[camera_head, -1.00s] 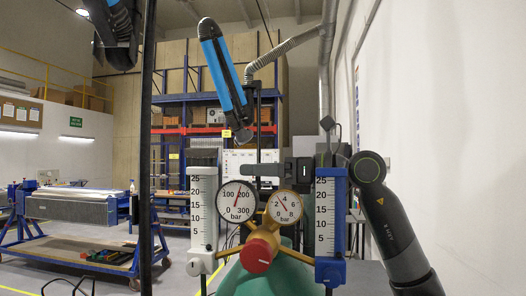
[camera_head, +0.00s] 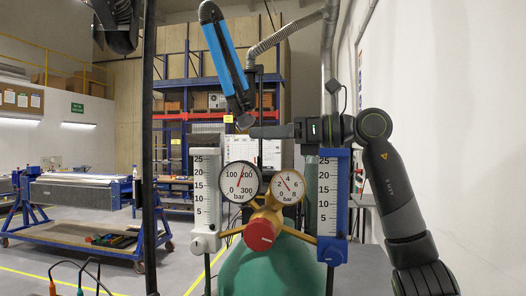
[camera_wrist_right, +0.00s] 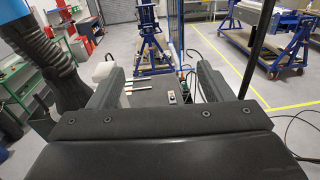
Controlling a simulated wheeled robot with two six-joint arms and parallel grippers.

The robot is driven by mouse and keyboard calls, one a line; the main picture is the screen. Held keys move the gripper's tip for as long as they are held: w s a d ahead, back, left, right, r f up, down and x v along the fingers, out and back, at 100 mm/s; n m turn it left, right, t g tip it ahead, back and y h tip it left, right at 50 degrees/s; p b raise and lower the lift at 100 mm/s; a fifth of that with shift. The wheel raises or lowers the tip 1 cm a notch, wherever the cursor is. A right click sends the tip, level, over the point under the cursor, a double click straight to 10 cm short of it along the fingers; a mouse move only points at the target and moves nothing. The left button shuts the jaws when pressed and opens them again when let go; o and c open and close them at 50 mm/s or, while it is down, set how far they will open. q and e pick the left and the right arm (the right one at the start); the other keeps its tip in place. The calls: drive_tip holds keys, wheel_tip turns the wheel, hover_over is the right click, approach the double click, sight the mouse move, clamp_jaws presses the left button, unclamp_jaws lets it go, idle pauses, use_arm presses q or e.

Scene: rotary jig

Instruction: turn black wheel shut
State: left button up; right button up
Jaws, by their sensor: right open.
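I cannot make out a black wheel in either view. The regulator has a red knob (camera_head: 261,235), brass arms (camera_head: 297,234) and two dial gauges, the left gauge (camera_head: 240,181) and the right gauge (camera_head: 287,187). It sits above a green cylinder (camera_head: 265,272). My right gripper (camera_head: 254,132) reaches in from the right, above the gauges and pointing left. Its two fingers stand apart with nothing between them in the right wrist view (camera_wrist_right: 158,82). My left gripper is not in view.
A white-framed flow meter (camera_head: 206,200) stands left of the gauges and a blue-framed one (camera_head: 333,200) right. A blue tube-like arm (camera_head: 225,55) hangs above my right gripper. A dark upright post (camera_head: 149,150) stands left. A blue cart (camera_head: 85,230) is behind.

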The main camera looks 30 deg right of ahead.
drive_tip(key=s+d+f+n+g+y, duration=0.1)
drive_tip(key=d+f+n+g, duration=0.15)
drive_tip(key=d+f, duration=0.4)
drive_tip(key=n+g+y, duration=0.2)
drive_tip(key=g+y, duration=0.1)
drive_tip(key=g, duration=0.1)
approach(262, 173)
drive_tip(key=shift+t, duration=0.25)
drive_tip(key=p+x, duration=0.2)
drive_tip(key=x, duration=0.2)
drive_tip(key=p+x, duration=0.3)
drive_tip(key=x, duration=0.2)
drive_tip(key=shift+f, duration=0.2)
drive_tip(key=shift+w+a+f, duration=0.1)
drive_tip(key=shift+a, duration=0.45)
